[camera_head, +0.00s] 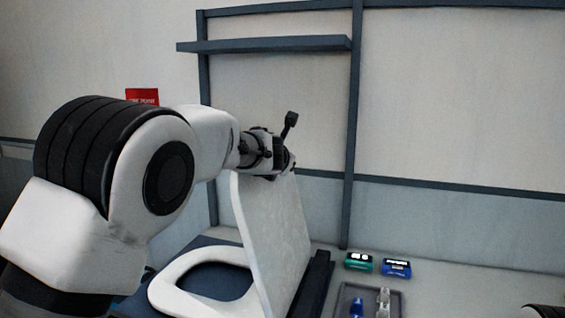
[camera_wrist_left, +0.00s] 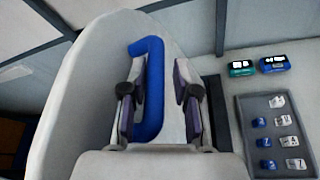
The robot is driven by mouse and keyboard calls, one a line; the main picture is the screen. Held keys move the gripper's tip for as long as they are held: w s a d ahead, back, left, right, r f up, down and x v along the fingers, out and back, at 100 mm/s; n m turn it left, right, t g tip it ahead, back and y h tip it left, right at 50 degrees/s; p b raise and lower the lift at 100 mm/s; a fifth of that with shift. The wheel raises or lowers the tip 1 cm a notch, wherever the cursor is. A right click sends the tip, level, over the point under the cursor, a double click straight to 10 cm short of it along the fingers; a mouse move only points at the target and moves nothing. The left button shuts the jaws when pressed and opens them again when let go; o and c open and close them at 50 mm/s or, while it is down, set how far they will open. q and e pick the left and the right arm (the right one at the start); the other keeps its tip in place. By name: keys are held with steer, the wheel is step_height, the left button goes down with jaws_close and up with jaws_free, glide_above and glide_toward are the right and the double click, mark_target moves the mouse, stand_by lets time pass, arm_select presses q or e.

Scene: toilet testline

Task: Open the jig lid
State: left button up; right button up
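The white jig lid (camera_head: 268,235) stands steeply raised, leaning up from the right side of a white toilet seat (camera_head: 172,288). In the left wrist view the lid (camera_wrist_left: 85,85) fills the left and middle, with a blue C-shaped handle (camera_wrist_left: 154,85) on it. My left gripper (camera_head: 280,163) is at the lid's upper edge in the head view. In the wrist view its fingers (camera_wrist_left: 162,103) are apart, with the handle's long bar between them and a gap on the right. Whether a finger touches the handle is unclear. My right gripper does not show.
Right of the lid, a green device (camera_head: 358,261) and a blue device (camera_head: 397,268) lie on the worktop. A dark shelf (camera_head: 265,45) and frame posts stand behind.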

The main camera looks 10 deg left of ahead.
arm_select(q)
steer(key=shift+r, duration=0.1)
steer(key=v, duration=1.1)
steer(key=shift+s, duration=0.4)
